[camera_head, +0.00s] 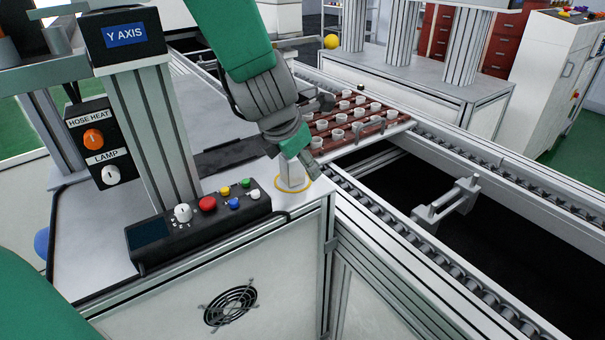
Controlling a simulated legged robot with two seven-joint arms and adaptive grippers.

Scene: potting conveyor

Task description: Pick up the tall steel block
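The tall steel block (291,173) is a pale upright block inside a yellow ring (279,188) at the right corner of the grey machine table. My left gripper (302,162) comes down over it from above, on the green and dark grey arm. One finger stands to the right of the block, slanting outward with a small gap to it. The gripper covers the top of the block. The block's foot appears to rest on the table inside the ring. My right gripper is not in view.
A control box (200,226) with coloured buttons lies just left of the block. The Y AXIS column (155,135) rises behind it. A conveyor rail (400,245) runs along the right, with a brown tray (374,113) of white cups on it.

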